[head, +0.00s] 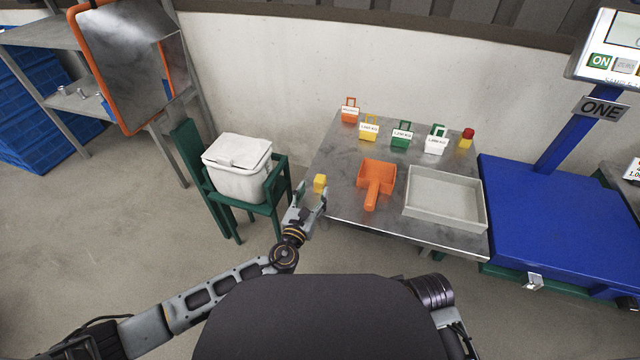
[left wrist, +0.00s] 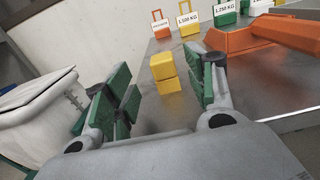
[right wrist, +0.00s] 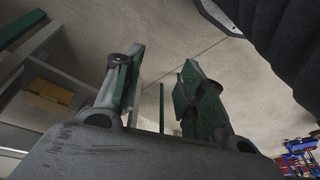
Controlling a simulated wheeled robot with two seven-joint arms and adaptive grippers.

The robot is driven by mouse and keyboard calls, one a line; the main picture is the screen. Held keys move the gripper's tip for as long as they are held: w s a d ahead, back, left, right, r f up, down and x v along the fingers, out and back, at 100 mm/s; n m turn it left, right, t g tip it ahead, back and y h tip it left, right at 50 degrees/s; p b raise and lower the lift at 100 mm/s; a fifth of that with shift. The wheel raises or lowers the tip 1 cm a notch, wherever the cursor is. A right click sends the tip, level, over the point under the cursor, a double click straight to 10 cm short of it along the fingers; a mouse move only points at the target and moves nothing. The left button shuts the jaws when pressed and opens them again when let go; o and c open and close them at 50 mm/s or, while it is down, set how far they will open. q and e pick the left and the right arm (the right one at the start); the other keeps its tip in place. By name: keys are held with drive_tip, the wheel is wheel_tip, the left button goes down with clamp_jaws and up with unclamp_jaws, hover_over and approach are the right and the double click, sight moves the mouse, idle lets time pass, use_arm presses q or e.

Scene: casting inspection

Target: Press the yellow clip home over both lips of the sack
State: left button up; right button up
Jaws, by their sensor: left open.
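The yellow clip (head: 319,183) looks like a small block at the left edge of the steel table. My left gripper (head: 311,196) is open just in front of it. In the left wrist view the clip (left wrist: 163,67) stands beyond the gap between the open fingertips (left wrist: 168,85), with a second yellow shape below it, perhaps its lower part or a reflection. The white sack (head: 236,182) sits in a green stand left of the table, its top folded over; its lips cannot be made out clearly. My right gripper (right wrist: 158,85) is open and empty, over the floor.
The steel table (head: 335,160) holds an orange scoop (head: 377,174), a grey tray (head: 445,221) and several labelled weights along the back. A blue scale platform (head: 545,205) is at the right. An orange-framed mirror (head: 128,65) stands at the left.

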sight(318, 183)
use_arm(q)
drive_tip(key=shift+w, duration=0.2)
use_arm(e)
drive_tip(key=shift+r, duration=0.2)
use_arm(q)
drive_tip(key=shift+d, duration=0.1)
use_arm(e)
drive_tip(key=shift+f, duration=0.15)
use_arm(q)
drive_tip(key=shift+w+d, duration=0.15)
drive_tip(key=shift+w, duration=0.25)
drive_tip(key=shift+b+x, duration=0.4)
drive_tip(key=shift+x, duration=1.2)
drive_tip(key=shift+w+d+r+b, duration=0.1)
drive_tip(key=shift+w+d+b, duration=0.15)
drive_tip(key=shift+w, duration=0.3)
use_arm(e)
drive_tip(key=shift+s+a+r, duration=0.2)
drive_tip(key=shift+r, duration=0.3)
